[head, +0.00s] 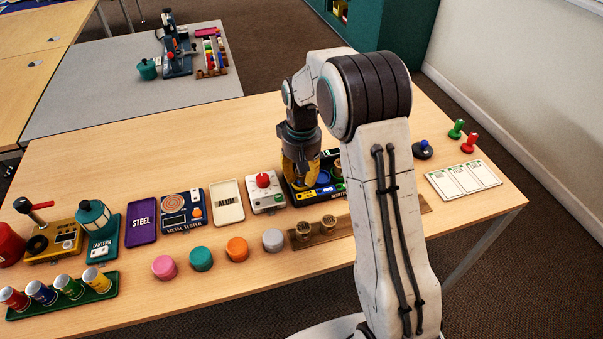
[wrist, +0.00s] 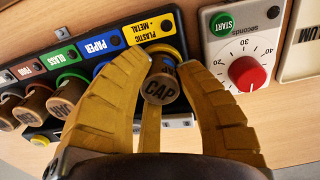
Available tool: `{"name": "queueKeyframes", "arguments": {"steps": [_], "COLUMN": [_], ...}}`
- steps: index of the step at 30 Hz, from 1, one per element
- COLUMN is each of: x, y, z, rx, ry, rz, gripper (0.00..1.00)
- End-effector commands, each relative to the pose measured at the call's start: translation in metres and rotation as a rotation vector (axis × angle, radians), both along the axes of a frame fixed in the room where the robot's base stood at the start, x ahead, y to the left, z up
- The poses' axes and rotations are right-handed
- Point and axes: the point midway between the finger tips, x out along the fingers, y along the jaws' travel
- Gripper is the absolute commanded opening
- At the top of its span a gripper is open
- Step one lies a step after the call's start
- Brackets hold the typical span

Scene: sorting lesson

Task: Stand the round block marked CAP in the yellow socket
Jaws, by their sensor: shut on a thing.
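My gripper (head: 301,183) has its yellow fingers down over the left end of the dark sorting panel (head: 292,203). In the wrist view, my gripper (wrist: 160,92) is shut on the brown round block marked CAP (wrist: 160,88), whose marked top faces the camera. The block looks upright. The yellow socket (wrist: 169,49), beside the yellow PLASTIC + METAL label (wrist: 148,31), shows as a ring just behind the block's lower end. The block is at or just above this socket; I cannot tell whether its base is seated. In the head view, my fingers hide the block.
Several other brown blocks (wrist: 68,101) stand along the panel in the wrist view. The timer with a red knob (head: 264,190) is close beside the panel. Coloured discs (head: 237,248) lie nearer the front edge.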

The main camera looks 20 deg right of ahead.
Motion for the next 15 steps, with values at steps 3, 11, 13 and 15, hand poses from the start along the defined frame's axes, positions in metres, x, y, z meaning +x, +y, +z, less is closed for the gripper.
{"name": "queueKeyframes", "arguments": {"steps": [3,11,13,15], "x": [-0.0001,0.0000,0.0000,0.0000], "y": [0.0000,0.0000,0.0000,0.0000], "z": [-0.0030,-0.0020,-0.0019,-0.0011], "rx": [0.000,0.000,0.000,0.000], "ry": [0.000,0.000,0.000,0.000], "rz": [0.000,0.000,0.000,0.000], "gripper": [0.12,0.39,0.39,0.39]}}
